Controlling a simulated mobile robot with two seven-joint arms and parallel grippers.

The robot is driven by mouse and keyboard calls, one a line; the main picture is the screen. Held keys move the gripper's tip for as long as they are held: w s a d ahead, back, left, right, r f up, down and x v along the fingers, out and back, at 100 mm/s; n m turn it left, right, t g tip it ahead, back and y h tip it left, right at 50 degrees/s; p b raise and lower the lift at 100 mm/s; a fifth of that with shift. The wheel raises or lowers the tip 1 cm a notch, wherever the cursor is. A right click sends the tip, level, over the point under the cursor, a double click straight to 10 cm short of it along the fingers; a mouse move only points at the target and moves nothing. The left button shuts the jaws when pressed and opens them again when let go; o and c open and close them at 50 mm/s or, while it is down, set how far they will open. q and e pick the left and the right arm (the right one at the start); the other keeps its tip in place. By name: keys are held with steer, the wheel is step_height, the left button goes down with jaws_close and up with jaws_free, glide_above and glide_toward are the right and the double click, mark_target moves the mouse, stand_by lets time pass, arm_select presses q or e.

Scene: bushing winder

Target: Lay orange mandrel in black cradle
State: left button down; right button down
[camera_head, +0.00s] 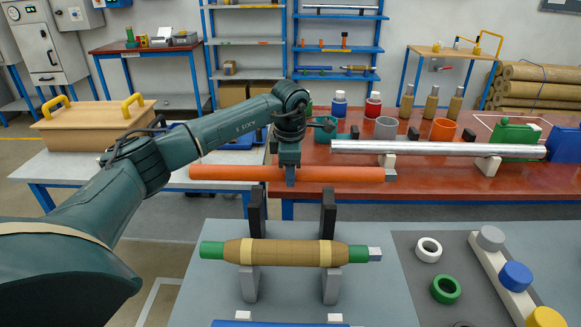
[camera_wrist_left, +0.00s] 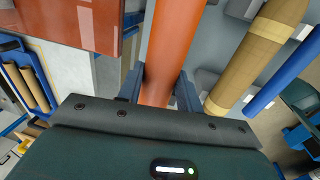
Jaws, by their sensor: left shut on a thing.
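The orange mandrel (camera_head: 235,173) is a long orange rod with a short metal end on the right. My left gripper (camera_head: 290,177) is shut on it near its middle and holds it level, left to right. In the left wrist view the mandrel (camera_wrist_left: 172,45) runs between the fingers of the left gripper (camera_wrist_left: 162,92). The black cradle (camera_head: 328,212) is a pair of upright black supports at the far side of the grey table. In the head view the mandrel appears just above the support tops, apart from them. My right gripper is out of view.
A brown bushing with green ends (camera_head: 287,252) lies across grey supports (camera_head: 249,285), in front of the black cradle; it also shows in the left wrist view (camera_wrist_left: 248,55). White and green rings (camera_head: 446,289) lie at right.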

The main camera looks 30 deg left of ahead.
arm_select(q)
steer(key=shift+f+b, duration=0.35)
steer(key=shift+f, duration=0.35)
steer(key=shift+f+b, duration=0.35)
steer(key=shift+f, duration=0.25)
steer(key=shift+f+b, duration=0.35)
steer(key=shift+f, duration=0.25)
step_height(320, 180, down, 2)
steer(key=shift+f+b, duration=0.1)
steer(key=shift+b, duration=0.45)
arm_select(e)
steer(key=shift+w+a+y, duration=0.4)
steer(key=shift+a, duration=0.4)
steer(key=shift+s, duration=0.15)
arm_select(q)
steer(key=shift+f, duration=0.4)
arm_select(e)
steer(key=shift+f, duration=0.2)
